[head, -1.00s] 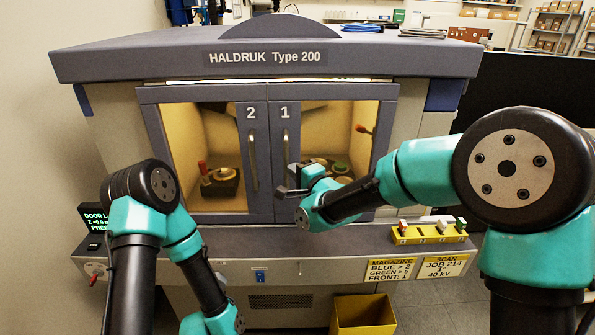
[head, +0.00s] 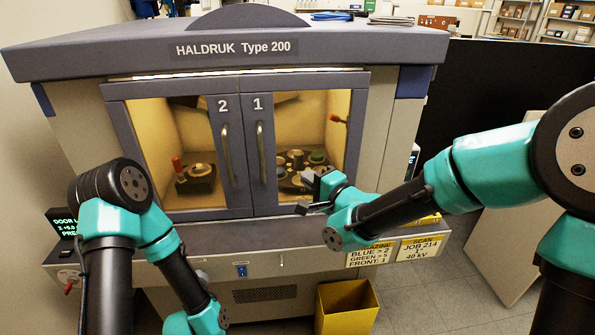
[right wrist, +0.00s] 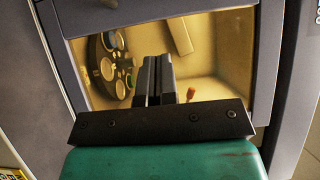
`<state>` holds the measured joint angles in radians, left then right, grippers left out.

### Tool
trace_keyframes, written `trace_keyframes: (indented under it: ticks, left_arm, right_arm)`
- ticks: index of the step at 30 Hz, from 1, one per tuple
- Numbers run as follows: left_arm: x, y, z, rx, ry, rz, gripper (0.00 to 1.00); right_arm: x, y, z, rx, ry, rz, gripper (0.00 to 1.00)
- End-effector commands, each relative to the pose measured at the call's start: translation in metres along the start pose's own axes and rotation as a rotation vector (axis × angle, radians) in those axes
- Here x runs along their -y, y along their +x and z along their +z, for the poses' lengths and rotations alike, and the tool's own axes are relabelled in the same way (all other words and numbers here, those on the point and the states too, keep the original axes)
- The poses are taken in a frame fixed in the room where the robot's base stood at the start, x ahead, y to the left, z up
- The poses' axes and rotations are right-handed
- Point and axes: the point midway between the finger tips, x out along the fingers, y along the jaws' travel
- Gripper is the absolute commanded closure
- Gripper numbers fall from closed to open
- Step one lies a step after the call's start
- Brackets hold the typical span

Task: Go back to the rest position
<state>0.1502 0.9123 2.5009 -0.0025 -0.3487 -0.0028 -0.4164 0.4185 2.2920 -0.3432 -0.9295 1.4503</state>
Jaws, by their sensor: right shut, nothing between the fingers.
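My right gripper (head: 308,193) is shut and empty, in front of the lower part of door 1 of the HALDRUK cabinet. In the right wrist view its two fingers (right wrist: 153,75) lie together, pointing at the door window. My left arm comes in at the left of the head view and bends down; its gripper is below the picture. Both cabinet doors are shut, with upright handles on door 2 (head: 228,155) and door 1 (head: 261,152). Through the glass I see a round carrier with several discs (right wrist: 110,65) and a red-knobbed device (head: 194,176).
A yellow bin (head: 347,308) stands on the floor below the cabinet ledge. My right forearm partly hides the yellow rack (head: 430,219) on the ledge. A pale panel (head: 507,220) stands at the right. A small display (head: 68,222) is at the left.

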Motion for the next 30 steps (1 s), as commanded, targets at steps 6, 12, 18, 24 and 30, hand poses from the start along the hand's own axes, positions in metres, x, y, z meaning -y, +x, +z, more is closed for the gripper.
trace_keyframes:
  ticks: [6,12,18,24,30]
  left_arm:
    - [0.000,0.000,0.000,0.000,0.000,0.000,0.57]
    - [0.000,0.000,0.000,0.000,0.000,0.000,0.57]
    - [0.000,0.000,0.000,0.000,0.000,0.000,0.57]
    - [0.000,0.000,0.000,0.000,0.000,0.000,0.57]
    - [0.000,0.000,0.000,0.000,0.000,0.000,0.57]
  right_arm:
    - [0.000,-0.009,0.000,0.000,0.000,0.000,1.00]
    - [0.000,-0.008,0.000,-0.001,0.000,0.000,1.00]
    - [-0.021,-0.011,-0.008,-0.017,-0.026,0.047,1.00]
    - [-0.101,-0.030,-0.035,-0.058,-0.137,0.244,1.00]
    - [-0.209,-0.076,-0.059,-0.040,-0.276,0.527,1.00]
